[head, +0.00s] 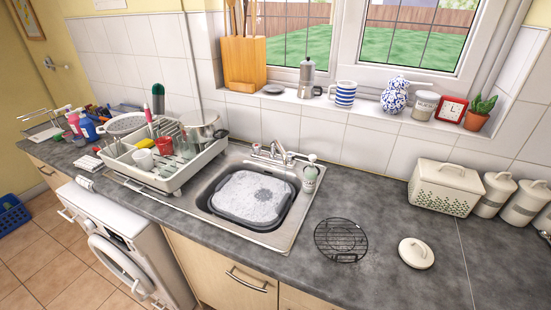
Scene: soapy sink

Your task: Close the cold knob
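The chrome tap (274,151) stands at the back edge of the steel sink (285,238). It has a small knob on its left (256,148) and another on its right (290,158), partly behind the soap bottle. I cannot tell which knob is cold, how far either is turned, or whether water runs. A grey basin (217,204) of white, foamy water sits in the sink bowl under the tap. Neither of my grippers shows in the head view.
A soap bottle (310,175) stands close to the right of the tap. A loaded dish rack (165,180) stands left of the sink. A round black wire rack (341,240) and a white lid (416,253) lie right. The windowsill behind holds mugs and jars.

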